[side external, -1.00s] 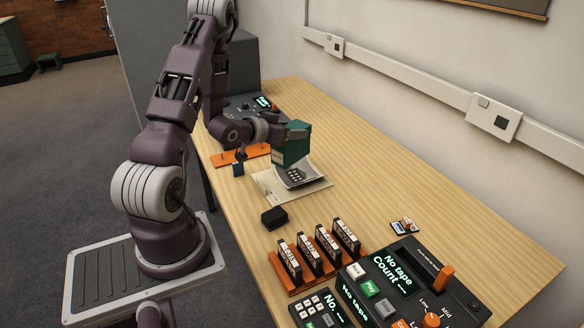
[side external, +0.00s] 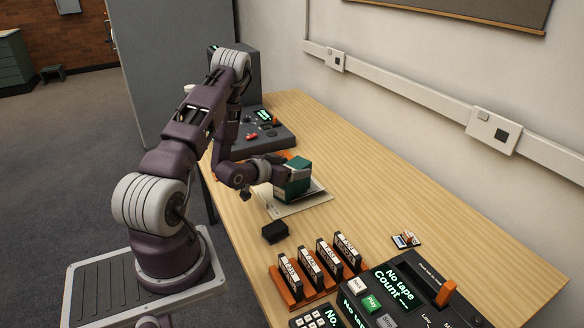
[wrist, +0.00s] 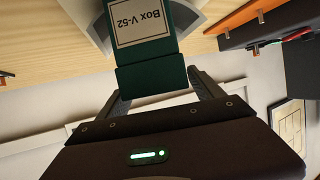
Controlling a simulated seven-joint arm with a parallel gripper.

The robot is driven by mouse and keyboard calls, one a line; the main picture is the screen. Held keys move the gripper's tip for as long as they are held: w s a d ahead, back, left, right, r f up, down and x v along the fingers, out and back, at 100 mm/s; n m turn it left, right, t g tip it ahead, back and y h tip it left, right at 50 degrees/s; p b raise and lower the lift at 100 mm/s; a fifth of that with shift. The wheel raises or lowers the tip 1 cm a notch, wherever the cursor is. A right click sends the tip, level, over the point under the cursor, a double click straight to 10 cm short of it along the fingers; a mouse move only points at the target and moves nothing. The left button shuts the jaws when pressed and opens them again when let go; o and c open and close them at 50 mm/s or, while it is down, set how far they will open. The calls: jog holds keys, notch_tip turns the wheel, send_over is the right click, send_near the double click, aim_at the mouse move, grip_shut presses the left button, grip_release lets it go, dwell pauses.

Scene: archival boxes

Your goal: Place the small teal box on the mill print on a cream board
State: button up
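The small teal box (side external: 294,180) is in my gripper (side external: 280,172), low over the print on its cream board (side external: 300,207). In the wrist view the teal box (wrist: 150,78) sits between the two fingers of my gripper (wrist: 158,92), with its white "Box V-52" label upside down. The print and board lie on the table, largely hidden by the box. A grey part of the print (wrist: 97,22) shows beside the box in the wrist view. I cannot tell whether the box touches the print.
A black block (side external: 275,231) lies near the board. An orange rack (side external: 290,296) of several upright cassettes and a black control console (side external: 395,285) stand at the front. A small card (side external: 406,240) lies behind them. Another console (side external: 262,135) is at the far end.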

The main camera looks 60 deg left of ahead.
jog(key=shift+s+r, duration=0.2)
jog(key=v, duration=0.6)
jog(key=w+d+r+m+g+h, duration=0.1)
jog(key=w+d+r+m+g, duration=0.1)
jog(key=d+r, duration=0.45)
jog(key=w+d+r+m+g, duration=0.15)
jog(key=d+r, duration=0.25)
jog(key=r, duration=0.5)
jog(key=s+d+r+g+h, duration=0.1)
jog(key=s+d+r+h, duration=0.1)
jog(key=s+d, duration=0.8)
jog(key=s+d+r+m+g+h, duration=0.1)
jog(key=s+d+r, duration=0.4)
jog(key=s+d, duration=0.5)
jog(key=shift+s+r+g+h, duration=0.2)
jog(key=shift+r+g+h, duration=0.1)
jog(key=shift+g+h, duration=0.45)
